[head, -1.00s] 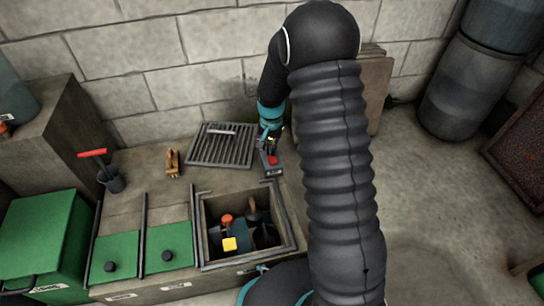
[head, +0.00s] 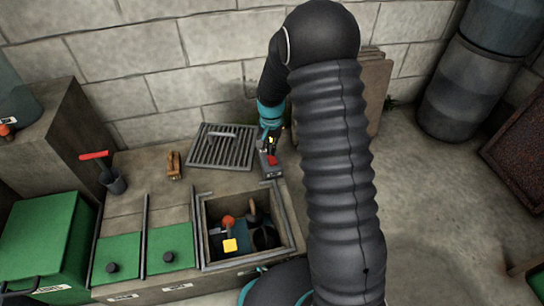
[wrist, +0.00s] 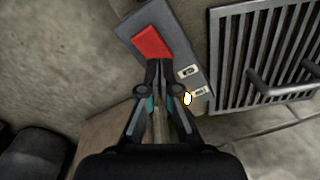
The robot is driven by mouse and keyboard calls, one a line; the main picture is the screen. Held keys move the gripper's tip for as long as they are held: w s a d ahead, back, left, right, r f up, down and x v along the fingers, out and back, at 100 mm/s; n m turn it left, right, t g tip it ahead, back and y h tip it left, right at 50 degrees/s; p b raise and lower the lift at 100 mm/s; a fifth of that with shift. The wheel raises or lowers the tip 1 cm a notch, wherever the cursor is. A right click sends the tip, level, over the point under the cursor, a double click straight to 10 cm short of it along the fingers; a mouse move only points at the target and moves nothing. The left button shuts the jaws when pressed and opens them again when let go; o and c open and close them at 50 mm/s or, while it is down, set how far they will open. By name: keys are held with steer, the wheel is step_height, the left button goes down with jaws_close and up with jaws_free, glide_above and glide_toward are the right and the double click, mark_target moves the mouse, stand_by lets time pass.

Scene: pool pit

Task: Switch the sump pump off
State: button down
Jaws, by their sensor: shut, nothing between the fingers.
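The grey switch box (head: 271,169) with a red rocker (head: 272,160) sits on the ledge behind the pit, right of the grate. In the wrist view the rocker (wrist: 152,42) and two small pale labels show on the box (wrist: 180,45). The open pit (head: 207,258) holds an orange-red ball, a yellow block and dark items.
A metal grate (head: 222,152) with a handle lies left of the box, close to the gripper in the wrist view (wrist: 265,60). The block wall is behind.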

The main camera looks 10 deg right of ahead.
mark_target(271, 157)
steer(key=shift+r+p, duration=1.5)
steer(key=shift+r, duration=1.1)
